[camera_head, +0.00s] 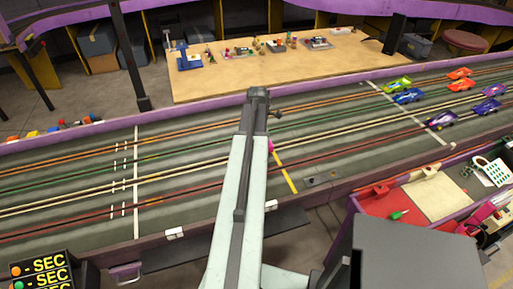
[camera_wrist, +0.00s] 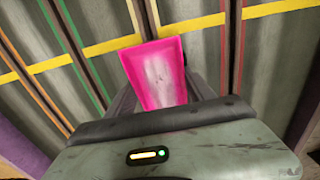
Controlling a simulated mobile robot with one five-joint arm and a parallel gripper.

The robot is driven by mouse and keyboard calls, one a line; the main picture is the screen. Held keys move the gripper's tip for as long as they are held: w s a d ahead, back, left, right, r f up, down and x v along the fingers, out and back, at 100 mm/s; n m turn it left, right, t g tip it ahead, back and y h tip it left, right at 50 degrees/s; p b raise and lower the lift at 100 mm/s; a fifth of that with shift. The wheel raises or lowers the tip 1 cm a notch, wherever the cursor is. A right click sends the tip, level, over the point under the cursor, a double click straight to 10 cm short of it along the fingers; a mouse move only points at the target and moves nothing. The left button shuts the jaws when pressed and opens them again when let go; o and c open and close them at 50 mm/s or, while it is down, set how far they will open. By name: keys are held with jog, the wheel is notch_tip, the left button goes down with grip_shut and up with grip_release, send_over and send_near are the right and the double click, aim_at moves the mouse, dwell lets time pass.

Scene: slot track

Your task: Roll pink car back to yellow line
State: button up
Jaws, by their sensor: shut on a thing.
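The pink car (camera_wrist: 155,72) is in the middle of the wrist view, a pink body with a pale, worn top. My gripper (camera_wrist: 160,88) is shut on it, with a dark finger partly showing at each side. The yellow line (camera_wrist: 108,46) runs across the track lanes, and the car's far end lies at or over it in this view. In the head view the yellow line (camera_head: 286,173) shows just right of my arm. Only a bit of pink (camera_head: 271,146) shows beside the arm there; my gripper is hidden behind it.
Several other cars, such as a green car (camera_head: 397,85) and an orange car (camera_head: 459,73), stand on the right part of the track. A white line (camera_head: 136,180) crosses the track at left. A workbench (camera_head: 230,85) stands behind. The lanes near my gripper are otherwise clear.

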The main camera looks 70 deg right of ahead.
jog(key=shift+s+d, duration=0.6)
jog(key=shift+s, duration=0.2)
jog(key=shift+s+d, duration=0.55)
jog(key=shift+s, duration=0.25)
jog(key=o, duration=1.6)
jog(key=shift+o, duration=0.2)
notch_tip(320, 180, up, 8)
jog(key=p, duration=0.8)
jog(key=shift+f, duration=0.1)
